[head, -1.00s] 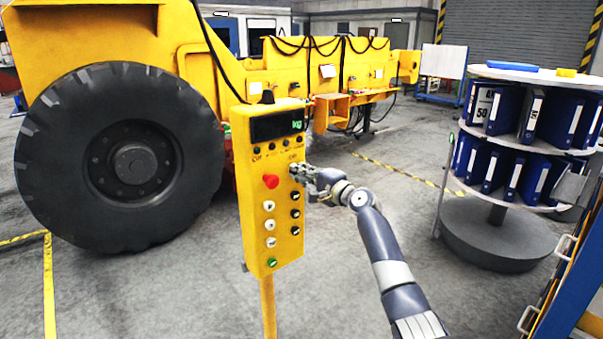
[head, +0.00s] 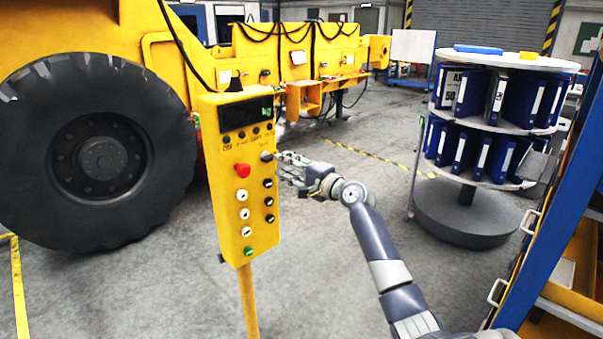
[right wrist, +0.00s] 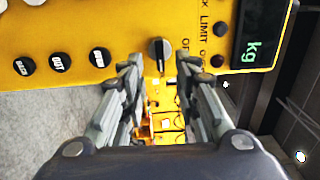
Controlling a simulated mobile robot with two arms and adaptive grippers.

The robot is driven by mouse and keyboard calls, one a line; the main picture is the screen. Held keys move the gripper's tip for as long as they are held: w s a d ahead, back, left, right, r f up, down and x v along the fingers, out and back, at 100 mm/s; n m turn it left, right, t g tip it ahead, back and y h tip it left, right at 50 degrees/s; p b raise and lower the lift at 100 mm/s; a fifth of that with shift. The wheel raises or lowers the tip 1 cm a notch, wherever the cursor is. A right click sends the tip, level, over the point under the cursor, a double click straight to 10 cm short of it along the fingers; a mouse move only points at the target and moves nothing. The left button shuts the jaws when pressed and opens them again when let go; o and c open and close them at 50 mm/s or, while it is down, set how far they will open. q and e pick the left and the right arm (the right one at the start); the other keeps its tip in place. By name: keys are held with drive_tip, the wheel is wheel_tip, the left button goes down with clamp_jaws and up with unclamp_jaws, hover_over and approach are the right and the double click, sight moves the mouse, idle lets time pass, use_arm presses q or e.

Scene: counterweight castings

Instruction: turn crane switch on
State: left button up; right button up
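The crane switch, a grey rotary knob (head: 266,156), is on the front of a yellow control box (head: 236,180), right of a red button. In the right wrist view the knob (right wrist: 159,52) has its bar and light line running up and down the picture. Lettering beside it is partly legible. My right gripper (head: 284,163) is just right of the knob, pointing at the box. Its fingers (right wrist: 161,68) are spread with nothing between them, and the knob shows beyond the gap, apart from them. My left gripper is not in view.
The box has a red button (head: 242,170), white and black buttons, a green button (head: 248,251) and a dark display (head: 246,113). A yellow vehicle with a large tyre (head: 97,150) stands behind. A round binder rack (head: 464,215) and blue frame are at right. Floor between is clear.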

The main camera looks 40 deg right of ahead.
drive_tip(key=s, duration=0.6)
drive_tip(key=shift+s, duration=0.25)
